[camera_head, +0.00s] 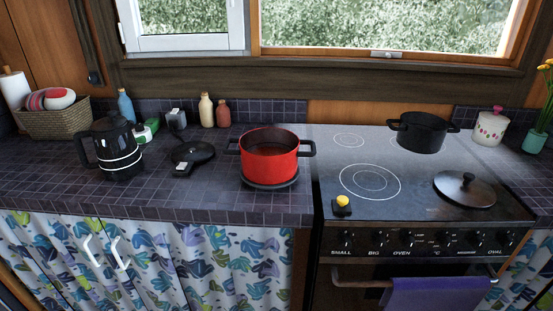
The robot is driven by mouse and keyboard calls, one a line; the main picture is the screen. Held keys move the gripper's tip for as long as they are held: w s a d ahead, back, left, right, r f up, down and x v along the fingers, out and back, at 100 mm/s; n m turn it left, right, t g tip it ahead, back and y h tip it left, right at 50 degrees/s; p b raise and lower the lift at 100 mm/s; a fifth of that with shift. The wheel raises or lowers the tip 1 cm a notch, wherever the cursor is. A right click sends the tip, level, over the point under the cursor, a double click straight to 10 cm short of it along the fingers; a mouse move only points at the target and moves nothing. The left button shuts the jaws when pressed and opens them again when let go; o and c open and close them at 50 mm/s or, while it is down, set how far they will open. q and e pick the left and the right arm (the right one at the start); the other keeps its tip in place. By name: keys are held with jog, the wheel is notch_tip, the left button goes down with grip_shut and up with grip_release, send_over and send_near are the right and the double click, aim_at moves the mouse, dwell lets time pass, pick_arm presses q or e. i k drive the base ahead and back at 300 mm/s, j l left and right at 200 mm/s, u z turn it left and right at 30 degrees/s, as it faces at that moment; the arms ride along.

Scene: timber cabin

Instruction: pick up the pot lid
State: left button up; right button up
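A dark pot lid (465,189) with a small upright knob lies flat on the right front of the black stove top. A red pot (269,157) with black handles stands open, without a lid, on a dark round base on the tiled counter. A black pot (422,132) stands open at the back right of the stove. Neither of my grippers shows in the head view.
A yellow-topped small item (342,204) sits at the stove's front left edge. A black kettle (115,150) and a black round appliance (191,153) stand on the counter at left. A white canister (490,128) and a flower pot (534,141) stand right of the stove.

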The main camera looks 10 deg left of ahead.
aim_at(465, 189)
jog(key=i+l+z, duration=0.1)
jog(key=l, duration=0.35)
jog(key=i+l+z, duration=0.15)
jog(key=l, duration=0.25)
jog(key=l+z, duration=0.1)
jog(key=l, duration=0.35)
jog(key=i+l+z, duration=0.1)
jog(key=l, duration=0.3)
jog(key=i+l+z, duration=0.1)
jog(key=l, duration=0.3)
jog(key=i+l+z, duration=0.15)
jog(key=i+l, duration=0.15)
